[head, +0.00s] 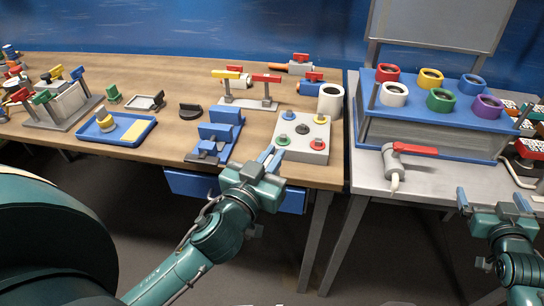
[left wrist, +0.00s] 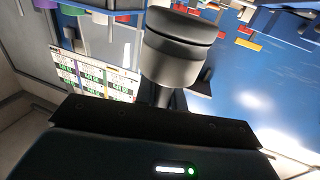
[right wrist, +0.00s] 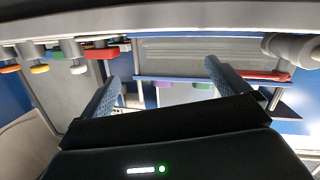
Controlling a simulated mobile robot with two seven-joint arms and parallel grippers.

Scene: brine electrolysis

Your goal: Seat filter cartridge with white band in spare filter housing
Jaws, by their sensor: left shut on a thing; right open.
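My left gripper (head: 270,156) is shut, at the front left edge of the grey box with coloured buttons. In the left wrist view a grey cylinder (left wrist: 180,50) with a dark ring and a narrower stem stands at its jaws. It looks like the held filter cartridge, but I cannot make out a white band. The head view does not show it clearly. An upright white hollow cylinder (head: 330,99) behind the button box may be the spare filter housing; no label shows. My right gripper (head: 494,204) is open and empty, in front of the right table; its fingers are apart in the right wrist view (right wrist: 163,88).
The button box (head: 316,152) and a blue stepped block (head: 216,135) flank my left gripper. A blue rack (head: 430,136) with several coloured rings, including a white ring (head: 394,94), stands right. A red-handled valve (head: 398,160) is before it. T-handles (head: 248,98) stand behind.

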